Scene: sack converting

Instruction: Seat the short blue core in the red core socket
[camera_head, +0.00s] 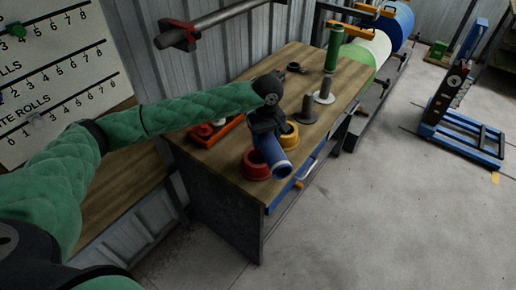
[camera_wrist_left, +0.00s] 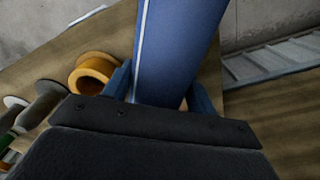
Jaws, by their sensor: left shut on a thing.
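The short blue core (camera_head: 272,152) is a blue tube with a pale end ring, held tilted above the front of the workbench. My left gripper (camera_head: 266,136) is shut on it; in the left wrist view the blue core (camera_wrist_left: 178,50) lies between the two blue fingers of the gripper (camera_wrist_left: 160,88). The red core socket (camera_head: 256,165) is a red ring on the bench near its front edge, just left of and below the core. The core is apart from the socket's opening and partly overlaps it in the head view. The socket does not show in the left wrist view. My right gripper is not in view.
A yellow-orange socket (camera_head: 288,135) stands close behind the core and also shows in the left wrist view (camera_wrist_left: 92,72). Grey spindles (camera_head: 308,113) and a green core (camera_head: 333,50) stand farther back on the bench (camera_head: 345,80).

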